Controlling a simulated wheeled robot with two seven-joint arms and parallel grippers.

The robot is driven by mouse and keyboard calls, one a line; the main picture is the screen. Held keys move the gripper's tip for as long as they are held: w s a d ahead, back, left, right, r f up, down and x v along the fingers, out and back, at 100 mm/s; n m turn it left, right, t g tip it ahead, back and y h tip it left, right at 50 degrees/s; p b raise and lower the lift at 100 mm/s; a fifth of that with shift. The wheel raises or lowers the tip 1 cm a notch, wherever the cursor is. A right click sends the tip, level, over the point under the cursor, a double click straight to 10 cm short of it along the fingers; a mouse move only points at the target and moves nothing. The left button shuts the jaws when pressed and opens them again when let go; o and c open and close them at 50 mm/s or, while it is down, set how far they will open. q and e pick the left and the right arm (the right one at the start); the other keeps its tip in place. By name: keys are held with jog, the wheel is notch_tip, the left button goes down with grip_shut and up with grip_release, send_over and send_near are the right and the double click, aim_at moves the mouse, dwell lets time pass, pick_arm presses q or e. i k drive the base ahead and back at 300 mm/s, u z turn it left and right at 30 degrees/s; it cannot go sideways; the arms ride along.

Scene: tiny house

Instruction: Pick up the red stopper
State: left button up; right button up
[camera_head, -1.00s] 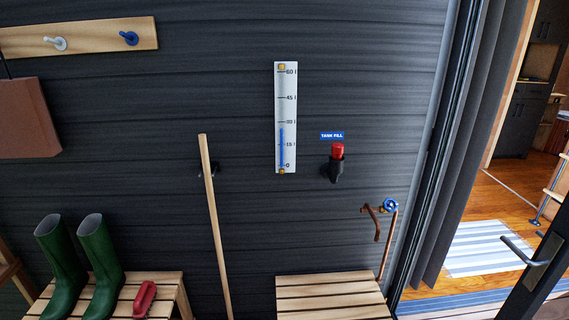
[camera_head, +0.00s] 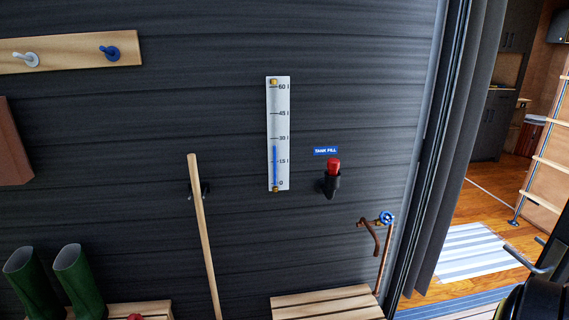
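The red stopper (camera_head: 333,167) sits in the top of a black wall fitting (camera_head: 331,186) on the dark plank wall, right of centre. A blue "TANK FILL" label (camera_head: 326,151) is just above it. A white level gauge (camera_head: 278,135) hangs to its left, with a blue column reaching a little below the 30 mark.
A copper tap with a blue handle (camera_head: 386,218) is below right of the stopper. A slatted bench (camera_head: 325,304) stands below. A wooden pole (camera_head: 203,235) leans at left, near green boots (camera_head: 78,280). An open doorway with a striped rug (camera_head: 470,250) is at right.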

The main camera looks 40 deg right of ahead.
aim_at(333, 164)
jog(key=z, duration=0.4)
jog(key=i, duration=1.1)
jog(key=z, duration=0.8)
